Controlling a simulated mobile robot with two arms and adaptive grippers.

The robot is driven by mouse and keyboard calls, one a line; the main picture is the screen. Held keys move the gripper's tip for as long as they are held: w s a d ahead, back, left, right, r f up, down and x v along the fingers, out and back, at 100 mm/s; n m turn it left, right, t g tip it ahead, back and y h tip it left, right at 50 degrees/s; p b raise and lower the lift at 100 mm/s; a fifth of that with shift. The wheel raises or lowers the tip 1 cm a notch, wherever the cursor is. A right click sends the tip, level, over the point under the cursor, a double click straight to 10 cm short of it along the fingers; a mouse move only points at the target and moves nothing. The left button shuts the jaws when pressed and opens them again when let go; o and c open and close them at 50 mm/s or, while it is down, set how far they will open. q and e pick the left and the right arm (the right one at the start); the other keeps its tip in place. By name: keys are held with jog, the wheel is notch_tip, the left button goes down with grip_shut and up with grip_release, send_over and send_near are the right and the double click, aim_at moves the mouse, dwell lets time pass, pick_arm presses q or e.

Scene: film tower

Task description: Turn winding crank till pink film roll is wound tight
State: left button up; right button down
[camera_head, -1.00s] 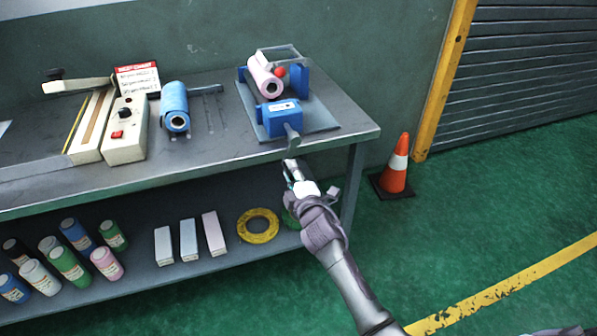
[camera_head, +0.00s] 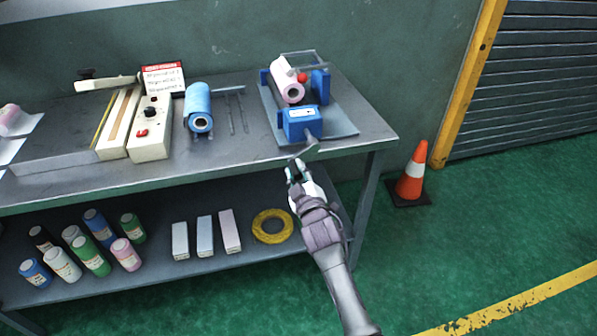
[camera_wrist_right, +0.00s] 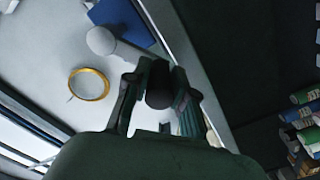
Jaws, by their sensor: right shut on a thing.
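The pink film roll (camera_head: 285,86) lies on the winder at the right end of the bench, beneath a clear guard. In front of it is the blue winder box (camera_head: 301,122). The grey crank arm (camera_head: 308,149) leaves its front and points down toward the lower left. My right gripper (camera_head: 296,171) is at the crank's outer end, just off the bench's front edge. In the right wrist view a dark knob (camera_wrist_right: 160,86) sits between its fingers, shut on it. How tight the film is cannot be told. My left gripper is not in view.
The bench (camera_head: 230,160) edge runs close under my right gripper. A blue roll (camera_head: 199,108) and a white control box (camera_head: 151,127) stand to the left. Bottles and a yellow ring (camera_head: 272,226) are on the lower shelf. An orange cone (camera_head: 412,175) stands right of the bench.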

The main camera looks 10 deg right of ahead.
jog(key=shift+a, duration=0.1)
dwell(0.3)
jog(key=c, duration=1)
grip_release()
jog(key=s, duration=1.2)
jog(key=shift+d, duration=0.2)
